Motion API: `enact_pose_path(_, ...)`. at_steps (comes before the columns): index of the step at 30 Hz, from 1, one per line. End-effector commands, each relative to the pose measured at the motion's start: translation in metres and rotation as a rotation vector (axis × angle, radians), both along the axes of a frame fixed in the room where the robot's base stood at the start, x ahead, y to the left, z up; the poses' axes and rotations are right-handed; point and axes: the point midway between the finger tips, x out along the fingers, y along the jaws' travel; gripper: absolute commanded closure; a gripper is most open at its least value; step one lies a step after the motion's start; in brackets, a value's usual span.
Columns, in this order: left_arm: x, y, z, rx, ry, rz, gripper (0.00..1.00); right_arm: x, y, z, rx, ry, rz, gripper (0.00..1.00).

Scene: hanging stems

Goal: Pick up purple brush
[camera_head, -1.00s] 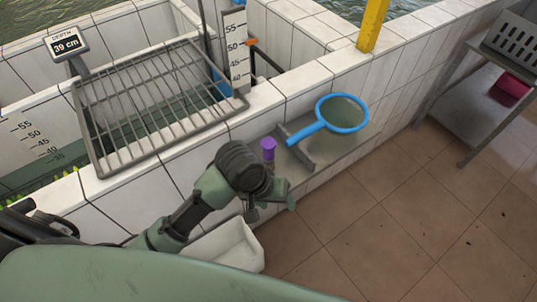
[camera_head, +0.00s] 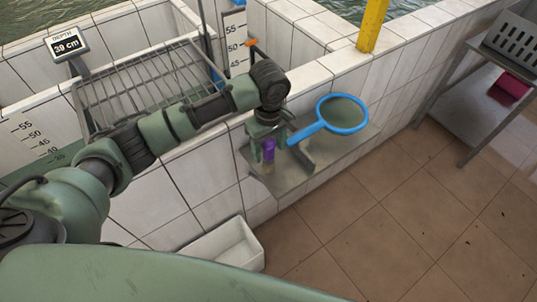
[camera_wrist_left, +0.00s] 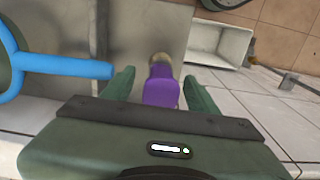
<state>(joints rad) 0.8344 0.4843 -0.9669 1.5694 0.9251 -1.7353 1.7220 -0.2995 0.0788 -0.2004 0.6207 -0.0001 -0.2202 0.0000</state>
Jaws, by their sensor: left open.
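The purple brush (camera_head: 268,150) stands upright in a grey metal shelf tray on the side of the tiled wall. In the left wrist view the purple brush (camera_wrist_left: 161,88) sits between the two green fingers, with a tan end beyond it. My left gripper (camera_head: 266,146) is at the brush, coming down from above, with its fingers open on either side. In the left wrist view the left gripper (camera_wrist_left: 160,92) shows a gap between each finger and the brush. My right gripper is not in view.
A blue-rimmed net (camera_head: 343,114) lies on the shelf (camera_head: 308,165) beside the brush, its handle close to my left gripper. A white bin (camera_head: 235,248) stands on the floor below. A wire rack (camera_head: 120,85) lies over the tank at left.

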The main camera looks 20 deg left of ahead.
Motion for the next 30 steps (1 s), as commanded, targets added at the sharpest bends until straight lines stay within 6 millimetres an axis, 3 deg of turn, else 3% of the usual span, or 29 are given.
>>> enact_pose_path(7,-0.002,0.001,-0.035,0.001,0.000,0.000,0.41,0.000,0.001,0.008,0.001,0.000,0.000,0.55)
enact_pose_path(16,-0.001,0.001,-0.042,0.001,-0.002,-0.002,0.41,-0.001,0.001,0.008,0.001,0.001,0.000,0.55)
enact_pose_path(23,-0.001,0.001,-0.041,0.001,-0.002,-0.002,1.00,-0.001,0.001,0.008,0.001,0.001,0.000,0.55)
enact_pose_path(30,-0.001,0.000,-0.041,0.000,-0.003,-0.002,1.00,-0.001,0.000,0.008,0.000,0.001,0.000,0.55)
